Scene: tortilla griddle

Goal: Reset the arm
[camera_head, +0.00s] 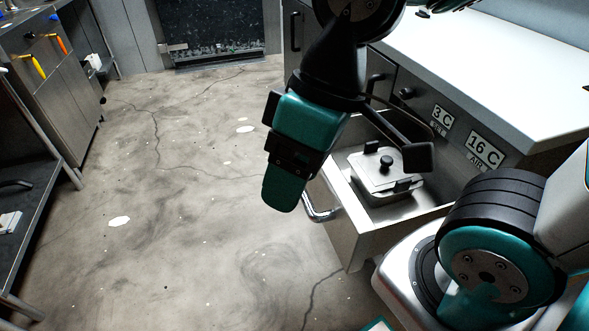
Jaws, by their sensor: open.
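My gripper (285,182), teal and black, hangs from my arm at the upper middle of the head view and points down. It is open, and nothing shows held in it. It is in the air to the left of an open drawer (343,222), above the floor in the picture. The exact gap between its fingers is hard to make out from this side. A black block on a bar of my arm overlaps the view of the drawer and partly hides a lidded metal container (372,182) inside it.
The drawer sticks out from a cabinet under a white countertop (480,62); its handle (320,213) faces left. Small signs (485,152) are on the cabinet front. A dark shelf (40,185) stands at the far left. The cracked concrete floor (190,220) between is clear.

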